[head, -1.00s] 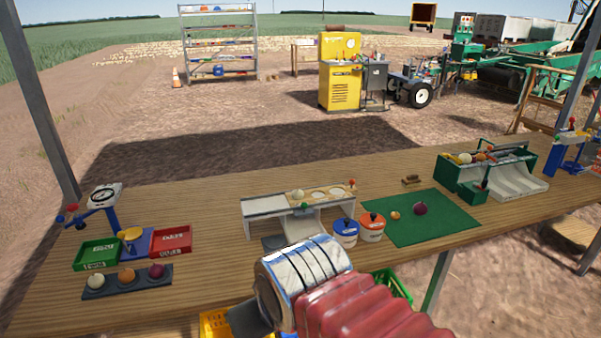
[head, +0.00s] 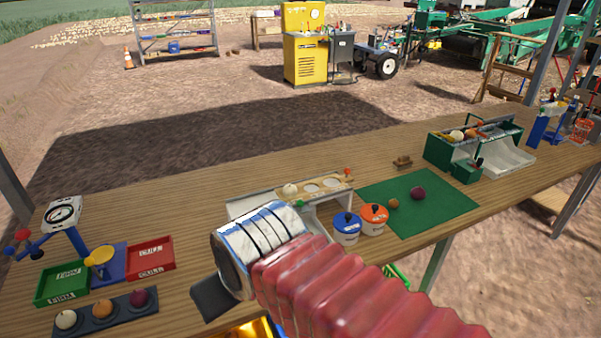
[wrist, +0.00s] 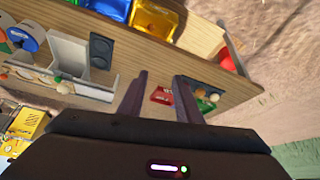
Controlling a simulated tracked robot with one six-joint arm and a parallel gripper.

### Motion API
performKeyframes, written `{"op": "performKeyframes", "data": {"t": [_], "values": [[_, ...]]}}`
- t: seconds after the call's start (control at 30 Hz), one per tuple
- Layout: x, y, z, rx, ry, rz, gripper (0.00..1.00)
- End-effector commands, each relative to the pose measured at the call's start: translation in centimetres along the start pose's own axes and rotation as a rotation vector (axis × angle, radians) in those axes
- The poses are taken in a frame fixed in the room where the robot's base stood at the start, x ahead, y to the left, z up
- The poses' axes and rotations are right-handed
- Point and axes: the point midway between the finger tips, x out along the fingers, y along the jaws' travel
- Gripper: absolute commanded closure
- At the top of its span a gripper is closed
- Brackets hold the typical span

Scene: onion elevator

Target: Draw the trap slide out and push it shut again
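A white stand (head: 240,206) with a wooden top strip (head: 332,184) sits mid-bench in the head view. The strip has round holes, a pale onion (head: 290,190) on it and a red knob (head: 347,171) at its right end. I cannot tell for sure which part is the trap slide. My arm hides the stand's lower front. In the wrist view, the stand (wrist: 70,62) shows at left, tilted. My gripper (wrist: 160,80) has its two dark fingers apart with nothing between them. It is above the bench, clear of the stand.
Blue-lidded (head: 347,228) and orange-lidded (head: 373,218) pots stand right of the stand, beside a green mat (head: 440,218) with two round items. A green toolbox-like bin (head: 437,151) is farther right. Green (head: 62,283) and red (head: 150,254) trays and an onion rack (head: 102,309) are at left.

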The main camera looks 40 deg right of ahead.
Motion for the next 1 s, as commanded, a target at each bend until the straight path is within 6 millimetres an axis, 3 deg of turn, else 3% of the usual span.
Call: {"op": "performKeyframes", "data": {"t": [0.3,0.43,0.57,0.77,1.0], "values": [[0.0,0.0,0.0,0.0,0.0,0.0,0.69],[-0.1,0.1,-0.2,0.005,0.0,0.001,0.6],[0.1,0.7,-1.2,0.035,-0.004,0.009,0.59],[0.6,3.0,-4.6,0.141,-0.013,0.036,0.59],[1.9,8.1,-9.4,0.31,-0.021,0.077,0.59]]}}
